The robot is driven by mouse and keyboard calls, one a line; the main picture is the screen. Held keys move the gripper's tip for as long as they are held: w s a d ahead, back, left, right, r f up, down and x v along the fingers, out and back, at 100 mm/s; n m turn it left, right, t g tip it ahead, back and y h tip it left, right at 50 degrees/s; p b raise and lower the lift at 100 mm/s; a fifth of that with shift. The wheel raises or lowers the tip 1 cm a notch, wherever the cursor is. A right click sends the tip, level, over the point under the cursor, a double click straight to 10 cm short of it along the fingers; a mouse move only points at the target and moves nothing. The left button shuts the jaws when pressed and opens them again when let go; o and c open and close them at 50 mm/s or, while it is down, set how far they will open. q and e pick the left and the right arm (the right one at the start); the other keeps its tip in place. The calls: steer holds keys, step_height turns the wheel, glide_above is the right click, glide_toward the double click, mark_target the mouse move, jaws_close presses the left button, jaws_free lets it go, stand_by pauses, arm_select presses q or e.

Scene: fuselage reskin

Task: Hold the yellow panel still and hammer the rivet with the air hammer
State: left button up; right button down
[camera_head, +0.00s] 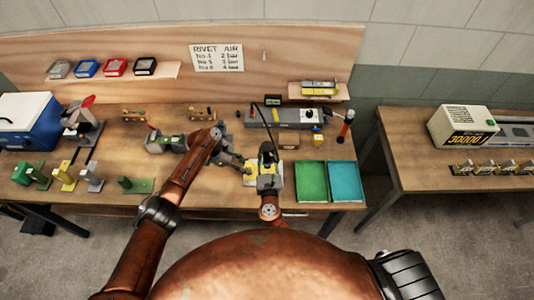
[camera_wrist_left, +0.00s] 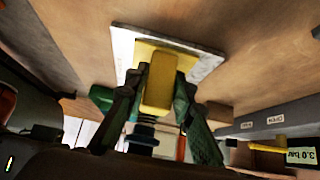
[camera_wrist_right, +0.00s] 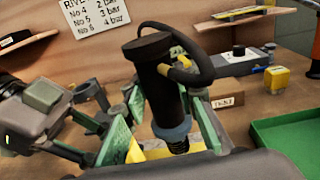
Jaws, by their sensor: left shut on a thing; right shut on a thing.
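The yellow panel (camera_wrist_left: 139,50) lies on a pale plate (camera_wrist_left: 122,36) on the workbench. My left gripper (camera_head: 247,167) is shut on the panel's raised yellow block, which shows between the green finger pads in the left wrist view (camera_wrist_left: 158,88). My right gripper (camera_head: 267,166) is shut on the air hammer (camera_wrist_right: 156,75), a black cylinder with a blue-grey collar and a black hose. The hammer stands nearly upright over the panel, its coiled lower end pointing down. I cannot tell whether its tip touches. The rivet is hidden in all views.
Green (camera_head: 311,182) and teal (camera_head: 345,182) trays lie right of the plate. Small coloured stands fill the bench's left side. A rivet-air sign (camera_head: 216,57) hangs on the back board.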

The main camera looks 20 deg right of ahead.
mark_target(267, 146)
steer(key=shift+r, duration=3.1)
arm_select(q)
steer(key=o, duration=1)
steer(key=shift+o, duration=0.2)
steer(key=v, duration=1.2)
steer(key=shift+w, duration=0.1)
